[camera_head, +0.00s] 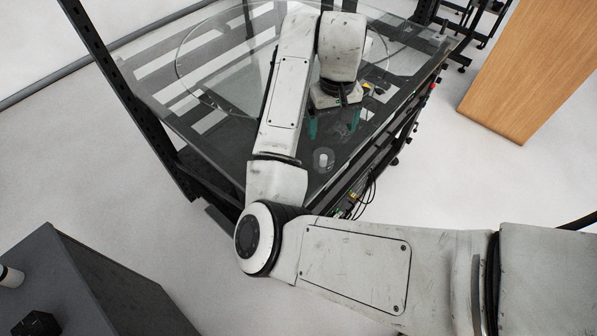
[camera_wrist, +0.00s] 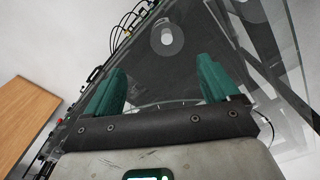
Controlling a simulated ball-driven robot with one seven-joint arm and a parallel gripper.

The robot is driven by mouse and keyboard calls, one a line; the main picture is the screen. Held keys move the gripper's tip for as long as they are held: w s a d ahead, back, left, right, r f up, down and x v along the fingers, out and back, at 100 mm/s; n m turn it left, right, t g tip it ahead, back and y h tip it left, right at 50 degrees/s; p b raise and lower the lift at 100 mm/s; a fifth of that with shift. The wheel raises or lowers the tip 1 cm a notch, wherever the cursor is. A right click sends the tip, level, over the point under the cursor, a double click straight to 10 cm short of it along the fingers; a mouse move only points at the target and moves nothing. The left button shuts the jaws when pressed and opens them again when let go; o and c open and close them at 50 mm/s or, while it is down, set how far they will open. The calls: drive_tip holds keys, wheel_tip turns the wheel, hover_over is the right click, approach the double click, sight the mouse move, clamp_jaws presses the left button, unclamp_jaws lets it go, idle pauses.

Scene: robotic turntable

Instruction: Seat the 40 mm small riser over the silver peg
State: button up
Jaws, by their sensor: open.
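My gripper (camera_head: 333,130) is open over the dark table, its two teal fingers apart with nothing between them. The fingers also show in the wrist view (camera_wrist: 160,66). A small pale grey round piece (camera_head: 323,158) stands on the table near its front corner, just in front of the fingers. In the wrist view this round piece (camera_wrist: 167,39) lies beyond the fingertips, with a light round centre inside a grey ring. I cannot tell whether it is the riser, the peg, or both together. No other piece is clearly recognisable as the riser or silver peg; my arm hides part of the table.
A large clear turntable disc (camera_head: 186,75) covers the back of the table. Small yellow and white items (camera_head: 368,88) sit behind the gripper. A dark upright post (camera_head: 120,85) stands at the table's left. Cables (camera_head: 362,196) hang along its right edge. A wooden panel (camera_head: 530,70) stands at right.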

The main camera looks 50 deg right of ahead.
hover_over(324, 155)
wheel_tip(324, 155, down, 5)
drive_tip(key=shift+r, duration=0.1)
drive_tip(key=shift+s+a+f+p, duration=0.1)
drive_tip(key=shift+f+p, duration=0.35)
drive_tip(key=shift+f, duration=2.55)
drive_tip(key=shift+c, duration=0.2)
drive_tip(key=c, duration=1.1)
drive_tip(key=shift+r, duration=0.1)
